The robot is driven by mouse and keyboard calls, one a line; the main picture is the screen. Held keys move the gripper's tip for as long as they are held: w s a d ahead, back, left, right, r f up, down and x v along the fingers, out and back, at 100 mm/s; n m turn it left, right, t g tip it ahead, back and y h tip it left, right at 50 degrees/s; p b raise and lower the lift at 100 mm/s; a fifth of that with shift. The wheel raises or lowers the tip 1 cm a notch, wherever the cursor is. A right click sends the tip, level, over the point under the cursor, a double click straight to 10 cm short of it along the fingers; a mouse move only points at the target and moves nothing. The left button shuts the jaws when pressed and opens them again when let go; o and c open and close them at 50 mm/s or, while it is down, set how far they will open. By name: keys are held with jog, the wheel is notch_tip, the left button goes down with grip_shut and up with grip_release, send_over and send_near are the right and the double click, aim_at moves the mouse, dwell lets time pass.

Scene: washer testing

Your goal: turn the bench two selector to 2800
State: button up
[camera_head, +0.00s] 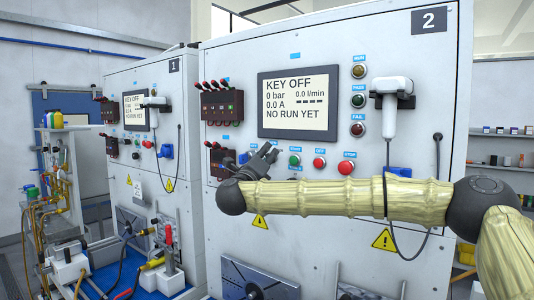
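Bench two (330,230) is the grey-white cabinet marked 2. Its screen (298,105) reads KEY OFF, 0 bar, 0.0 A, 0.0 l/min and NO RUN YET. My gripper (273,152) is at the panel below the screen, left of the green button (295,160). My arm comes in from the right across the cabinet front. I cannot make out the selector; my gripper covers the panel left of the green button. The dark fingers look slightly apart, but I cannot tell whether they are open, shut or touching anything.
Red buttons (319,162) sit right of the green one. A white handheld device (393,105) hangs at the right, its cable looping down. Red-levered terminal blocks (222,106) are at the left. Bench one (155,80) stands farther left, with a hose-covered rig (62,190) beside it.

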jog(key=w+f, duration=0.1)
jog(key=w, duration=0.1)
jog(key=w+f, duration=0.1)
jog(key=w, duration=0.1)
jog(key=w+f, duration=0.1)
jog(key=w, duration=0.1)
jog(key=shift+w+d, duration=0.2)
jog(key=shift+w, duration=0.2)
jog(key=shift+s+d+r, duration=0.2)
jog(key=shift+s+r, duration=0.25)
jog(key=shift+s, duration=0.35)
jog(key=c, duration=0.4)
jog(key=shift+a, duration=0.2)
jog(key=c, duration=0.3)
jog(key=shift+w+a+f, duration=0.15)
jog(key=shift+w+f, duration=0.05)
jog(key=shift+w, duration=0.15)
grip_shut()
